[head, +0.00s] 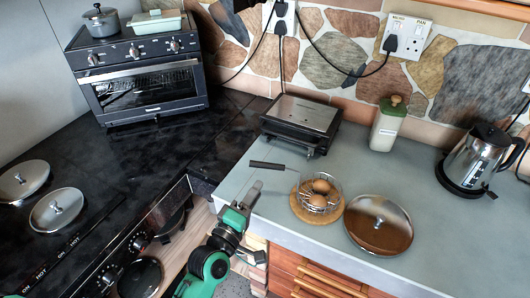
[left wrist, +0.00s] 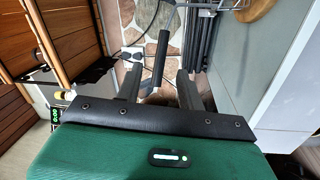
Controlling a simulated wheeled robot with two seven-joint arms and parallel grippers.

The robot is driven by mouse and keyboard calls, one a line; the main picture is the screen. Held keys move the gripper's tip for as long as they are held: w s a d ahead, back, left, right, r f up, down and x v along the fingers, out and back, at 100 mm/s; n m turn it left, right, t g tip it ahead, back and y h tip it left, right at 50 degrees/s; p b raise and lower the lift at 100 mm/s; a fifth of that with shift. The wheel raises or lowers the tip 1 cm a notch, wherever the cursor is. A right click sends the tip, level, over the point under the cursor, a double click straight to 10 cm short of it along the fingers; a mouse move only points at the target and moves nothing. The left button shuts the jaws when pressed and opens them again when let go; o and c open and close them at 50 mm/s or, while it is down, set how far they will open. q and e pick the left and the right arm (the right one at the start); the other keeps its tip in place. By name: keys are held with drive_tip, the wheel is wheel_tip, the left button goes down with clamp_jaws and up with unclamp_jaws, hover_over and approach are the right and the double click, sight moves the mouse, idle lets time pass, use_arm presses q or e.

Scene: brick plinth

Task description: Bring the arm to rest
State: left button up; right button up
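My left gripper (head: 250,194) is off the front edge of the grey counter, close to the dark handle (head: 267,166) of a wire basket (head: 317,196). The basket holds brown eggs (head: 321,186) and rests on a round cork mat (head: 296,210). In the left wrist view, the fingers of the gripper (left wrist: 158,88) are apart. The dark handle (left wrist: 162,50) shows in the gap between them, and I see no finger closed on it. In the head view the handle looks apart from the fingers. My right gripper is in neither view.
A round metal lid (head: 379,224) lies right of the basket. A grill (head: 302,118), a green-topped container (head: 388,124) and a kettle (head: 478,160) stand behind on the grey counter (head: 440,235). Left are a black hob with two lids (head: 56,211) and a small oven (head: 150,88).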

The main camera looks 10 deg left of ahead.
use_arm(q)
drive_tip(key=s+a+f+m+g+y, duration=0.2)
drive_tip(key=s+a+f+m+g, duration=0.2)
drive_tip(key=s+f+m+g, duration=0.5)
drive_tip(key=s+a+f+m+g+y, duration=0.2)
drive_tip(key=s+a+f+g, duration=0.15)
drive_tip(key=s, duration=0.35)
drive_tip(key=s+a+f+m+g+y, duration=0.25)
drive_tip(key=s+a, duration=0.25)
drive_tip(key=s, duration=0.3)
wheel_tip(320, 180, down, 32)
drive_tip(key=r+g, duration=0.1)
drive_tip(key=s+a+f+g, duration=0.1)
drive_tip(key=s+a+f, duration=0.2)
drive_tip(key=s+f, duration=1.5)
drive_tip(key=shift+s+a+f+m, duration=0.2)
drive_tip(key=shift+s+f+m, duration=0.2)
drive_tip(key=shift+s, duration=0.25)
